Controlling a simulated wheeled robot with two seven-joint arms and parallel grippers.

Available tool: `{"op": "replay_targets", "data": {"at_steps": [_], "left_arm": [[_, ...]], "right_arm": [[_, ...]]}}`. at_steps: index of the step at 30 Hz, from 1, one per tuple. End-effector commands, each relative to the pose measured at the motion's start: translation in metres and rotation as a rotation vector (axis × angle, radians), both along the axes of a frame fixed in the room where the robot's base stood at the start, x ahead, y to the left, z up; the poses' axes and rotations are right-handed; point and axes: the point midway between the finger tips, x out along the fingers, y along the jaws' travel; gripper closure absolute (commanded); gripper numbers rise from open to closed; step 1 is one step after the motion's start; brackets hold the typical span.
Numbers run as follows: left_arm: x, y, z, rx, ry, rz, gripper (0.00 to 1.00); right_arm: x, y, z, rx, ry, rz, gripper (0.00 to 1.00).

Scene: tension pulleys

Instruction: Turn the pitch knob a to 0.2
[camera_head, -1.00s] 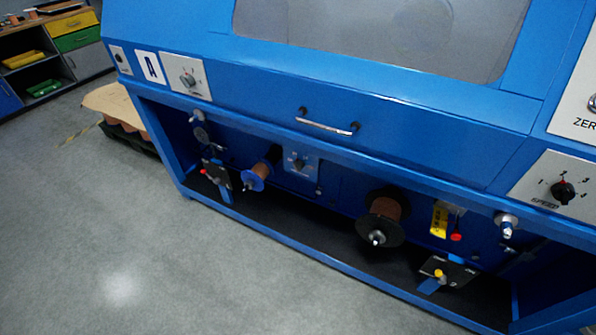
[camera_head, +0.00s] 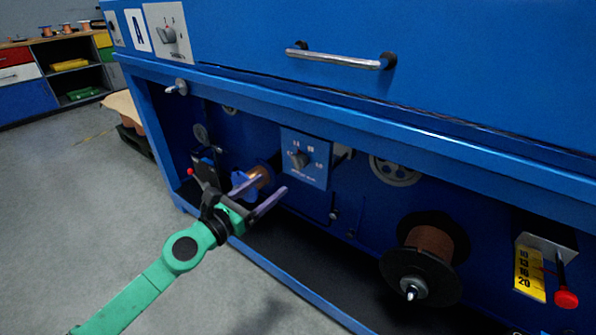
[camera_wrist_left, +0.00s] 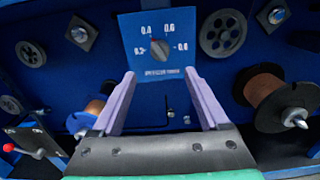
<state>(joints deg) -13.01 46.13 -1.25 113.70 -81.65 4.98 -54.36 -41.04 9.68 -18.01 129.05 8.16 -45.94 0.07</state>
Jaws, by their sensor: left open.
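The pitch knob (camera_head: 299,159) is a grey dial on a blue square plate (camera_head: 312,178) in the open lower bay of the blue machine. In the left wrist view the knob (camera_wrist_left: 159,49) is near the top centre with white numbers around it. The 0.2 mark seems to be at its left; a small reddish mark shows at its upper left, and the exact setting is hard to read. My left gripper (camera_head: 274,184) is open and empty, below and in front of the plate. In the wrist view its two purple fingers (camera_wrist_left: 160,76) stand apart below the knob. My right gripper is not in view.
A copper spool (camera_head: 432,243) juts out at the right, and a smaller spool (camera_head: 258,177) is behind my left gripper. A red-tipped lever (camera_wrist_left: 14,148) is at the left. The machine's top beam (camera_head: 330,112) runs above the bay. Grey floor is clear in front.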

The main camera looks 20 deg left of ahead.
Motion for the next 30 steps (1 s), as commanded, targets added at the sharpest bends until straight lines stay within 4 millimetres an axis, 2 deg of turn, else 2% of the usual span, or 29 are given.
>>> {"op": "replay_targets", "data": {"at_steps": [1, 7, 13, 18, 24, 26, 30], "left_arm": [[0.01, -0.003, 0.006, -0.004, -0.003, 0.002, 0.22], [0.051, -0.021, 0.006, -0.006, -0.003, 0.001, 0.22], [0.09, -0.035, 0.0, -0.007, 0.001, 0.002, 0.22], [0.102, -0.041, -0.001, -0.007, 0.003, 0.001, 0.22], [0.102, -0.041, -0.001, -0.005, 0.003, 0.001, 0.22], [0.102, -0.04, -0.001, -0.006, 0.004, 0.001, 0.45], [0.102, -0.04, -0.001, -0.006, 0.004, 0.001, 0.99]], "right_arm": [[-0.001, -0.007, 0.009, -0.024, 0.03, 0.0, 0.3], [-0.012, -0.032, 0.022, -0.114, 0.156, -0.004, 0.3], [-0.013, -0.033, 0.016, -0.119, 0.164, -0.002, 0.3], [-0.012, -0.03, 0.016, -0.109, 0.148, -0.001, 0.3], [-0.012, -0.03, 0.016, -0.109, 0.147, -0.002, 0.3], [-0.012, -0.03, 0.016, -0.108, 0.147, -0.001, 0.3], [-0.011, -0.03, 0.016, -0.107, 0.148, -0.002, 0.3]]}}
